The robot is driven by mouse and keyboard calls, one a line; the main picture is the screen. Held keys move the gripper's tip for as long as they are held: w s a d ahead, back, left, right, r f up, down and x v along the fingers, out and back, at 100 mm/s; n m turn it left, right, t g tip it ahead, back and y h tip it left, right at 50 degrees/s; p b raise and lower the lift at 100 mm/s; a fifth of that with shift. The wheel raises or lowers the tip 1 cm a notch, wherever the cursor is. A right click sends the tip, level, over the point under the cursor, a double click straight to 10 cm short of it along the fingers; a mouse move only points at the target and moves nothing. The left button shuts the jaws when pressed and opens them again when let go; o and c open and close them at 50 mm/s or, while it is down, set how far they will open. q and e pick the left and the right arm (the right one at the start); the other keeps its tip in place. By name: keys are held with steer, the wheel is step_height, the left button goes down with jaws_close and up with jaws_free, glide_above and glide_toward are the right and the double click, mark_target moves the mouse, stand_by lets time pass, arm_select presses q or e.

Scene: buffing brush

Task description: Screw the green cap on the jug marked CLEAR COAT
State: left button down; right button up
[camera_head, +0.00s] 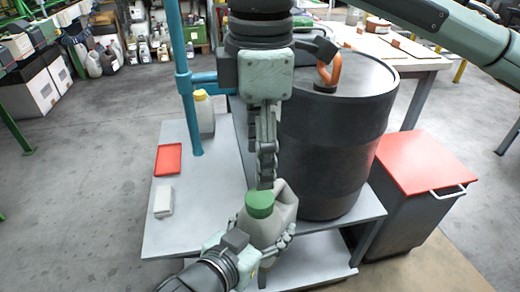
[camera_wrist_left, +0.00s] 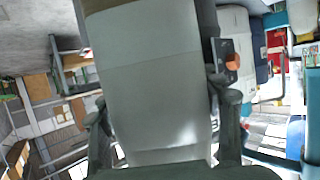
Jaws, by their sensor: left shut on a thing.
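A pale jug (camera_head: 284,208) stands at the front of the grey bench, below the middle of the head view. A green cap (camera_head: 260,204) sits at its top; whether its threads are engaged cannot be seen. My left gripper (camera_head: 279,243) comes from the lower left and is shut on the jug's body. In the left wrist view the jug (camera_wrist_left: 155,95) fills the space between the fingers; no marking is readable. My right gripper (camera_head: 265,184) hangs from above, its fingertips just over or at the cap. Its fingers are seen edge-on, so their opening is unclear.
A dark drum (camera_head: 335,140) stands right behind the jug, close to my right gripper. A blue post (camera_head: 184,90), a yellow-capped jug (camera_head: 204,115), a red tray (camera_head: 168,158) and a white block (camera_head: 163,202) are on the left. A red-topped cabinet (camera_head: 425,160) stands right.

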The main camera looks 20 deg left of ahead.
mark_target(260, 197)
steer(key=shift+n, duration=0.3)
steer(key=shift+f, duration=4)
steer(key=c, duration=1.2)
steer(key=o, duration=1.3)
steer(key=shift+o, duration=0.2)
step_height(260, 197, up, 12)
